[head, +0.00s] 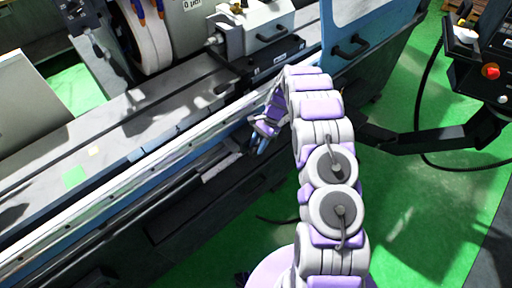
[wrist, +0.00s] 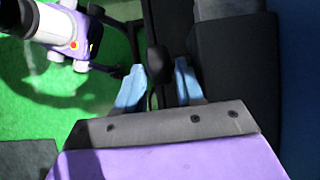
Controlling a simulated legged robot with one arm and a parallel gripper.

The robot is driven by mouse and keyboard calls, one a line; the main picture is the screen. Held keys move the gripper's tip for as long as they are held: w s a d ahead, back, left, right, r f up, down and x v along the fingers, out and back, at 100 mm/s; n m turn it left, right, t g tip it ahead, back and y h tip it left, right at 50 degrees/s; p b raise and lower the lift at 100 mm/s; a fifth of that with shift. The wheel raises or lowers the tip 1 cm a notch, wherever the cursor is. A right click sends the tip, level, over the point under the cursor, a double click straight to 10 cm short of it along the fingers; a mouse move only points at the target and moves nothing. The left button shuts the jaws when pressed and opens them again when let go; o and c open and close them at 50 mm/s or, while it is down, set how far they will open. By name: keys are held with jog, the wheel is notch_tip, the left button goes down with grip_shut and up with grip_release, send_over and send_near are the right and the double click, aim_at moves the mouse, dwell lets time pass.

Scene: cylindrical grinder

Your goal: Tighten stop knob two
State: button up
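A dark rounded knob (wrist: 157,59) on a stem shows between my fingertips in the wrist view. It looks like a stop knob, but I see no label that tells which one. My gripper (wrist: 160,74) is open, with one blue finger on each side of the knob and a visible gap to each. In the head view my gripper (head: 261,143) reaches the front face of the grinder (head: 185,170), just below the rail. The knob is hidden or too small to tell there.
A blue door (head: 365,30) with black handles is above right of my gripper. A control panel (head: 485,65) with a red button stands at right on a black support arm (head: 430,137). The grinding wheel (head: 148,35) is at the back. Green floor (head: 440,215) is free at right.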

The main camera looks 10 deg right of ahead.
jog(key=p+v, duration=0.1)
jog(key=v, duration=1.4)
jog(key=shift+d+p, duration=0.15)
jog(key=shift+p, duration=0.25)
jog(key=shift+w, duration=0.15)
